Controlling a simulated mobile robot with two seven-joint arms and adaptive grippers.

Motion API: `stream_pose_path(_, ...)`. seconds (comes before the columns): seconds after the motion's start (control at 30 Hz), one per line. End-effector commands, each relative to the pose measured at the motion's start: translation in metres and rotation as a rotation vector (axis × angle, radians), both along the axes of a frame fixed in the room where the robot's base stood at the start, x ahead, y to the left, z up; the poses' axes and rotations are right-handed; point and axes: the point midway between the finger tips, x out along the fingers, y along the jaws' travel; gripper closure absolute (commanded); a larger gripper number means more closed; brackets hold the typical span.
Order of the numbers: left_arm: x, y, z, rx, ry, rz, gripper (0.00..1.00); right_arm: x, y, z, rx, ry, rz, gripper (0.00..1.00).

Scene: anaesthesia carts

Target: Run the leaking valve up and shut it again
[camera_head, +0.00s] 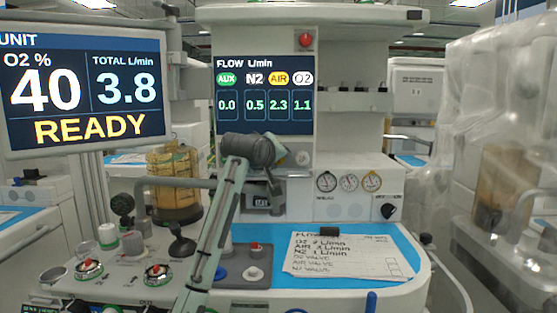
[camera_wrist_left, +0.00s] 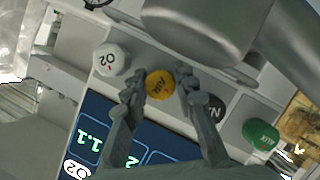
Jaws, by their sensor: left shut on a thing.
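My left gripper (camera_wrist_left: 159,80) has its two fingers on either side of the yellow AIR knob (camera_wrist_left: 161,87) and is shut on it. In the head view, my left wrist hides the fingers and most of the knob row. The white O2 knob (camera_wrist_left: 111,59) stands on one side of the AIR knob, the black N2 knob (camera_wrist_left: 215,106) on the other, and the green AUX knob (camera_wrist_left: 260,134) beyond N2. The flow screen (camera_head: 264,94) reads AUX 0.0, N2 0.5, AIR 2.3 and O2 1.1. My right gripper is not in view.
The unit monitor (camera_head: 84,87) shows O2 40 %, total 3.8 L/min and READY. A handwritten flow card (camera_head: 345,258) lies on the blue worktop (camera_head: 300,278). Three round gauges (camera_head: 348,182) sit right of the knobs. A red button (camera_head: 305,40) is above the screen.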

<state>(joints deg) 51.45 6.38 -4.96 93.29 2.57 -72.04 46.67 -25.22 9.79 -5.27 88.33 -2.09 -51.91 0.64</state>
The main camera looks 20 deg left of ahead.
Motion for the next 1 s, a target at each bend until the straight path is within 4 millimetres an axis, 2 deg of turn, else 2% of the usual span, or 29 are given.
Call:
stream_pose_path(0.43,0.0001,0.0004,-0.0002,0.411,0.12,0.0,1.0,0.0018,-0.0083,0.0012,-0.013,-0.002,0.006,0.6)
stream_pose_path(1.0,0.0,-0.0001,-0.0002,0.931,0.269,0.0,1.0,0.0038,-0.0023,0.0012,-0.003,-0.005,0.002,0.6)
